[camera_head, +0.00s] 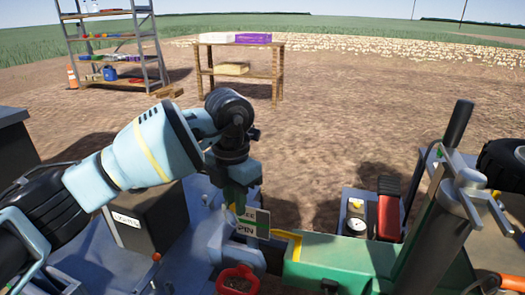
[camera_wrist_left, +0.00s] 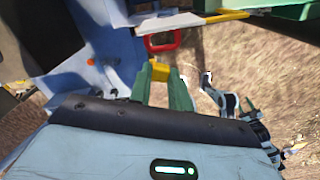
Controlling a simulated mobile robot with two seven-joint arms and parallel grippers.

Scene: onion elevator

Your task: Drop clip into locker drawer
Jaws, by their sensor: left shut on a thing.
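My left gripper (camera_head: 241,207) points down over the blue machine deck in the head view. In the left wrist view its two green fingers (camera_wrist_left: 158,82) are shut on a small yellow clip (camera_wrist_left: 159,70) at their tips. In the head view the clip is mostly hidden by the gripper and a small sign. The dark locker box (camera_head: 158,212) stands on the deck left of the gripper, partly behind my left arm. Its white label is too small to read surely. I cannot tell whether its drawer is open.
A green beam (camera_head: 340,262) and a grey post (camera_head: 445,215) are to the right. A wooden table (camera_head: 238,70) stands far off on bare soil.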

